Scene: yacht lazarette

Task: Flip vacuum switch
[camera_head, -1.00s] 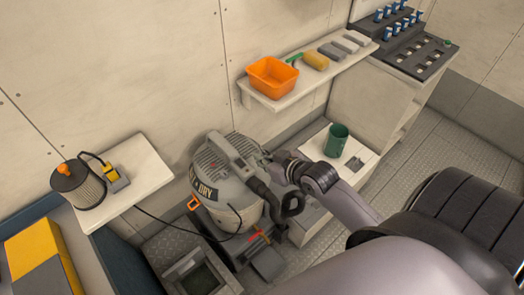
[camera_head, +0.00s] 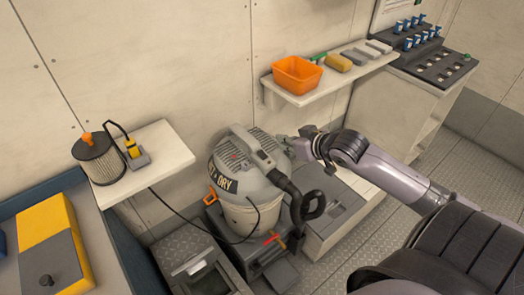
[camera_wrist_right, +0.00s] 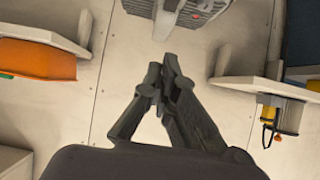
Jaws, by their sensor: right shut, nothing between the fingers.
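The grey wet/dry vacuum (camera_head: 232,186) stands upright in the middle of the head view, with a dark hose and a handle across its lid. A small reddish mark shows on the lid, but I cannot make out a switch or its position. In the right wrist view, part of the vacuum lid (camera_wrist_right: 210,8) shows at the top edge. My right gripper (camera_head: 290,143) is shut and empty beside the lid's right rear side; I cannot tell whether it touches. Its fingertips (camera_wrist_right: 165,68) point toward the lid in the wrist view. My left gripper is not in view.
An orange bin (camera_head: 297,76) sits on a wall shelf behind my right gripper. A filter canister (camera_head: 98,160) and a yellow device (camera_head: 132,150) stand on the left shelf. A black cord runs to the vacuum. A low cabinet (camera_head: 330,222) stands to its right.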

